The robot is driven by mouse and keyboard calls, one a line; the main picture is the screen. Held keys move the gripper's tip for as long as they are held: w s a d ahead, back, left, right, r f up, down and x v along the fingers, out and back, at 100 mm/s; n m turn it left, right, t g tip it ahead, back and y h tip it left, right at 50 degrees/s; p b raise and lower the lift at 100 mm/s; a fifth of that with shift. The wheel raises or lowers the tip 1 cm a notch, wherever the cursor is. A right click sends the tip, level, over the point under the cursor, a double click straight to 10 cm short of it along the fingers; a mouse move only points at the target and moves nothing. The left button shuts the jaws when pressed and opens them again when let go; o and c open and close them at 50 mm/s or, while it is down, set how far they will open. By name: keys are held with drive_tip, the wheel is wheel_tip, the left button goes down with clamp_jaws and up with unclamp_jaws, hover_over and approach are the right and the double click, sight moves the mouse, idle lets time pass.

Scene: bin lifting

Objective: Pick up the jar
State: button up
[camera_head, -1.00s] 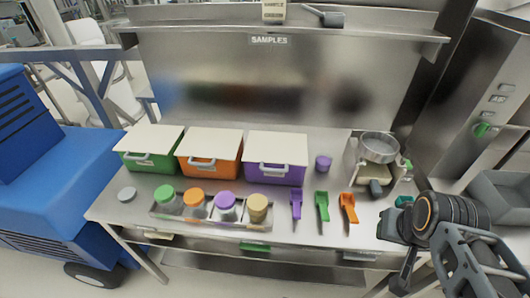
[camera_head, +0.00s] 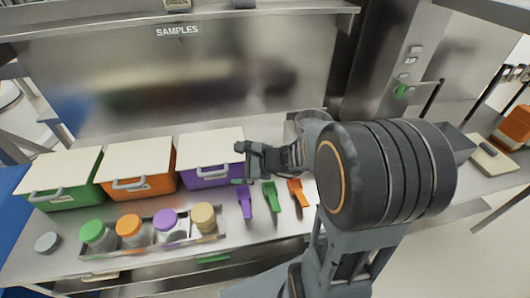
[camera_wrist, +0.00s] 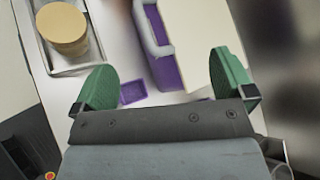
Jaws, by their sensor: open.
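I cannot tell which one the task means. The tan-lidded jar also shows at the upper left of the wrist view (camera_wrist: 65,28). My gripper (camera_wrist: 165,82) is open and empty, its green fingers wide apart. In the head view, my gripper (camera_head: 245,165) is above the table near the purple bin, right of and behind the jars.
Green (camera_head: 62,198), orange (camera_head: 137,190) and purple (camera_head: 212,176) bins with pale lids stand behind the tray. Purple (camera_head: 246,203), green (camera_head: 271,196) and orange (camera_head: 297,194) scoops lie right of it. A grey disc (camera_head: 46,242) lies to its left. A shelf (camera_head: 100,22) runs above.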

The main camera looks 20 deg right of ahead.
drive_tip(key=w+d+f+m+t+h, duration=0.25)
drive_tip(key=d+f+m+h, duration=0.2)
drive_tip(key=d+m, duration=0.35)
drive_tip(key=w+d+f+m+t+h, duration=0.25)
drive_tip(key=d+f+m+h, duration=0.2)
drive_tip(key=d+m, duration=0.3)
drive_tip(key=shift+m+y, duration=0.3)
drive_tip(key=shift+m, duration=0.05)
drive_tip(key=x, duration=0.7)
drive_tip(key=shift+s+f, duration=0.1)
drive_tip(key=shift+f, duration=0.2)
drive_tip(key=shift+p+x, duration=1.3)
drive_tip(key=shift+x, duration=2.05)
drive_tip(key=shift+s+f, duration=0.1)
drive_tip(key=c, duration=1)
drive_tip(key=shift+c, duration=0.5)
